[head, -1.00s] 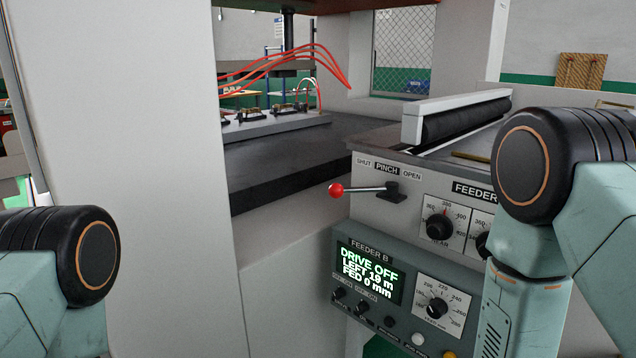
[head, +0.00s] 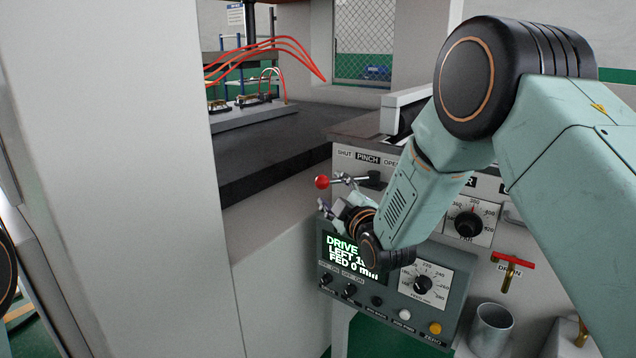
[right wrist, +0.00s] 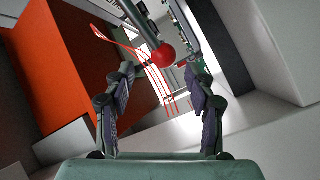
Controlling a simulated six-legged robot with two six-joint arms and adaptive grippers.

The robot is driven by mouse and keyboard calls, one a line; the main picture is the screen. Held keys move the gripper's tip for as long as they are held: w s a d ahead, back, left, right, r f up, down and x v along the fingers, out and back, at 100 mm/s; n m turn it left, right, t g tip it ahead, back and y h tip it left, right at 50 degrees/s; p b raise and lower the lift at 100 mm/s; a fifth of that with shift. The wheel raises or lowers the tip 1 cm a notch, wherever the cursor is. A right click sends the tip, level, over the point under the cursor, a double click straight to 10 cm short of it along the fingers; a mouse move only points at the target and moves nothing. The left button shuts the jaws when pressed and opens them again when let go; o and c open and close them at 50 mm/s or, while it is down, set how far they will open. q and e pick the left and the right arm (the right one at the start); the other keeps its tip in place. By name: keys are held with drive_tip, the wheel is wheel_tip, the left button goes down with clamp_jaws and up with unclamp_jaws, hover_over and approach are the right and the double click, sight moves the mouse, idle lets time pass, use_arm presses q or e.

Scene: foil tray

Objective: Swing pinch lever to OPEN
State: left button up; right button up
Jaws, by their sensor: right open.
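The pinch lever (head: 348,180) has a red ball knob (head: 322,182) and points left, on the SHUT side of the PINCH label (head: 368,159). The OPEN mark is to the right, partly covered by my arm. My right gripper (head: 331,193) is open just below and beside the lever, close to the knob. In the right wrist view the red knob (right wrist: 165,54) appears between the two spread fingers (right wrist: 160,75), near the tips. I cannot tell whether a finger touches the lever. My left gripper is out of view.
The feeder B panel (head: 448,312) with a lit display (head: 345,258) lies below the lever, partly behind my right arm. A red-handled DRAIN valve (head: 513,260) and a metal cup (head: 491,328) are at the lower right. A pale machine wall (head: 120,150) stands on the left.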

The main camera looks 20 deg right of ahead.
sight(326, 185)
drive_tip(key=w, duration=0.5)
drive_tip(key=shift+a+f, duration=0.25)
drive_tip(key=shift+f, duration=0.05)
drive_tip(key=shift+w+b, duration=0.3)
drive_tip(key=shift+w, duration=0.05)
drive_tip(key=shift+w+a+r, duration=0.15)
drive_tip(key=shift+w+a, duration=0.1)
drive_tip(key=shift+w, duration=0.35)
drive_tip(key=shift+d, duration=0.1)
drive_tip(key=shift+c, duration=1.3)
drive_tip(key=c, duration=0.3)
clamp_jaws()
